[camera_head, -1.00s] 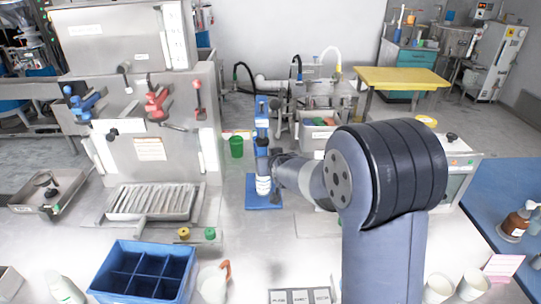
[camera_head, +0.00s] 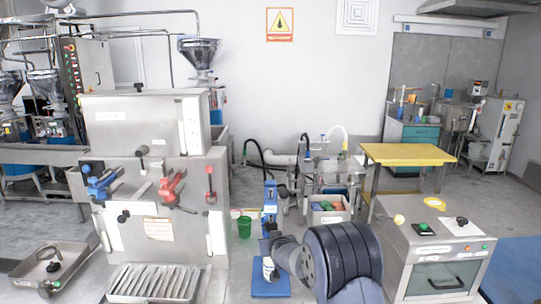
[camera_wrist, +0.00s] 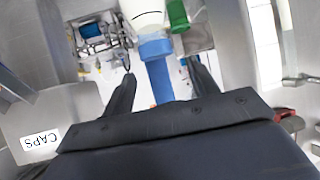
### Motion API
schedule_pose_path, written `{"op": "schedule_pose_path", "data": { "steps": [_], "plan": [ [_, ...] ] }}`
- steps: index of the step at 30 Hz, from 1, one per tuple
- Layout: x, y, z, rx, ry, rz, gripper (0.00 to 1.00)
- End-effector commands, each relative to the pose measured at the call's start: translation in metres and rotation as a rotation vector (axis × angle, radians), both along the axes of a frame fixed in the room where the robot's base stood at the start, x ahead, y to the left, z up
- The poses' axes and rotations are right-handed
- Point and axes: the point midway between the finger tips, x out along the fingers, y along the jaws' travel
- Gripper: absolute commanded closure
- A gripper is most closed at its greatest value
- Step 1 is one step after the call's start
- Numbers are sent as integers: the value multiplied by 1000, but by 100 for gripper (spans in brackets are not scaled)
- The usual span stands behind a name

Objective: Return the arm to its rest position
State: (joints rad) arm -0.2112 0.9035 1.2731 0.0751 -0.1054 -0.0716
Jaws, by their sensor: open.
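My gripper (camera_head: 270,246) is at the blue and white upright device on the blue mat (camera_head: 270,289) in the head view. The device's blue upper part (camera_head: 270,202) stands above my gripper and its white lower part (camera_head: 267,268) shows below. In the wrist view my gripper (camera_wrist: 161,70) has its two dark fingers spread wide. The blue part (camera_wrist: 157,72) of the device shows between them, with the white part (camera_wrist: 144,14) at the top of the picture. I see gaps beside both fingers. My arm is bent and extended forward over the counter.
The steel machine (camera_head: 155,180) with red and blue handles stands close on the left. A green cup (camera_head: 244,227) is just behind the mat. A steel oven-like box (camera_head: 435,255) stands on the right. A CAPS label (camera_wrist: 40,141) shows in the wrist view.

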Motion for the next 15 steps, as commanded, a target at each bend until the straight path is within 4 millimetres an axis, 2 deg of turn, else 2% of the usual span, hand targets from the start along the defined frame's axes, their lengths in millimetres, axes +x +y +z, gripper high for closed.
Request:
{"op": "schedule_pose_path", "data": {
  "steps": [3, 5, 15],
  "plan": [
    [9, 2, -10, 0, 1, 0, 44],
    [8, 2, -14, 0, 0, 0, 44],
    [8, 2, -17, 0, 0, 0, 44]
  ]
}}
